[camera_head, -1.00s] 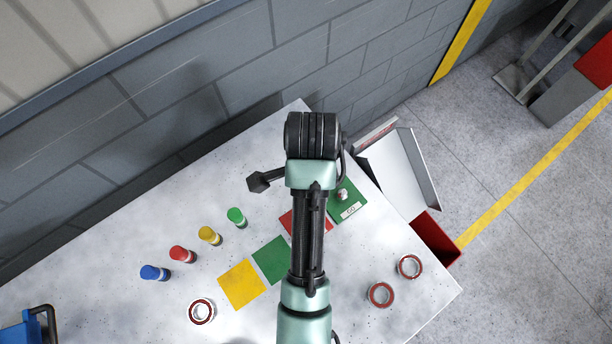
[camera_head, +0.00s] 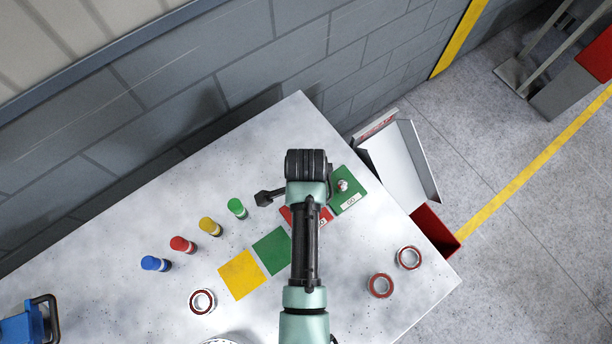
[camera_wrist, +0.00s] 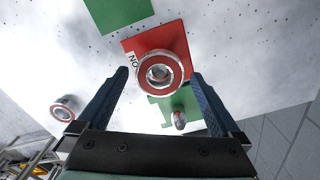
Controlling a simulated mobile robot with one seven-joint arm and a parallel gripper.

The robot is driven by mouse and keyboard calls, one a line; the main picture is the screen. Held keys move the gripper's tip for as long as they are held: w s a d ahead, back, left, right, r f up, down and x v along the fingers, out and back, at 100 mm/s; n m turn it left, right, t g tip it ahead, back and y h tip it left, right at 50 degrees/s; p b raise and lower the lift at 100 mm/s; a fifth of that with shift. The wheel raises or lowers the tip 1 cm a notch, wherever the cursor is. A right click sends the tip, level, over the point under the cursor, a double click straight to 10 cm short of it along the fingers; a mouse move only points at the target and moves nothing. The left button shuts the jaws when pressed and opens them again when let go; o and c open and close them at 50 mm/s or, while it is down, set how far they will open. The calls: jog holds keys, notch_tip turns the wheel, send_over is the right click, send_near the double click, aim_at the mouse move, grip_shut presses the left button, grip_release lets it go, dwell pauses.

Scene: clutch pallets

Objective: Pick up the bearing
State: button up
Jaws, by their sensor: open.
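In the wrist view, a metal bearing (camera_wrist: 147,77) with a red ring lies over the red card (camera_wrist: 172,37). It appears between the two blue-grey fingers of my gripper (camera_wrist: 160,74), which is open, with a gap on each side. I cannot tell how far above it the fingertips are. In the head view my arm hides this bearing and most of the red card (camera_head: 290,213). Other bearings lie on the table: one at the front left (camera_head: 202,290) and two at the right, the nearer (camera_head: 380,275) and the farther (camera_head: 409,247).
A green GO card (camera_head: 352,204) with a small object (camera_head: 342,185) on it lies beside the red card. Yellow (camera_head: 241,275) and green (camera_head: 272,251) cards lie to the left. A red bin (camera_head: 436,231) is past the right edge.

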jog(key=shift+f, duration=0.2)
jog(key=c, duration=1.6)
jog(key=shift+r, duration=0.1)
